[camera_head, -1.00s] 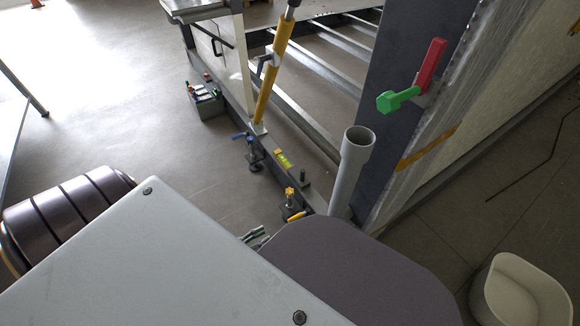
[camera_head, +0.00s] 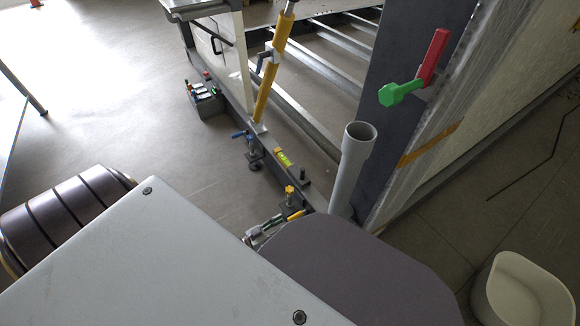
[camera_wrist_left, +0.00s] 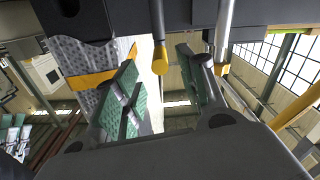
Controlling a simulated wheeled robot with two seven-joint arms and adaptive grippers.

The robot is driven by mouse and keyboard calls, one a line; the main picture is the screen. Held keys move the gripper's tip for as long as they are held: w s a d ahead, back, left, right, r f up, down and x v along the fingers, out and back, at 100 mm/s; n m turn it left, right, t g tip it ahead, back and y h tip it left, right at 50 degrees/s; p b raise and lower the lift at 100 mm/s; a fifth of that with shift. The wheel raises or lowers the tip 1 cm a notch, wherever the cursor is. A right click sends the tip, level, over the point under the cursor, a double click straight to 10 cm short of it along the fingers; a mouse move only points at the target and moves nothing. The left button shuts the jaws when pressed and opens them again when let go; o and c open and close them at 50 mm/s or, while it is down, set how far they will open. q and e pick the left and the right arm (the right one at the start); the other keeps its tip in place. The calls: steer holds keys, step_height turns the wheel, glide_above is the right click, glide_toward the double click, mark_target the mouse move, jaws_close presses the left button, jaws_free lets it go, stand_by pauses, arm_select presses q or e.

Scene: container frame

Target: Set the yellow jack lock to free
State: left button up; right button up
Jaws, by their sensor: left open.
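The yellow jack shows in the head view as a small dark fitting with a yellow knob (camera_head: 289,190) on top and a yellow lock lever (camera_head: 296,215) at its lower side. It sits on the dark frame rail (camera_head: 272,170). My left gripper (camera_head: 266,229) is just left of and below the lever, partly hidden by my arm. In the left wrist view a rod with a yellow tip (camera_wrist_left: 160,62) lies between the open green-padded fingers of my left gripper (camera_wrist_left: 160,72), apart from both pads. My right gripper is out of view.
A blue-handled jack (camera_head: 252,150) and a level (camera_head: 284,157) sit farther along the rail. A grey pipe (camera_head: 353,165) stands close to the right. A green and red handle (camera_head: 410,85) is on the dark panel.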

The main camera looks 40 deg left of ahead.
mark_target(290, 220)
arm_select(q)
steer(key=shift+b+x, duration=0.45)
steer(key=shift+x, duration=2.05)
steer(key=shift+c, duration=0.2)
jaws_close()
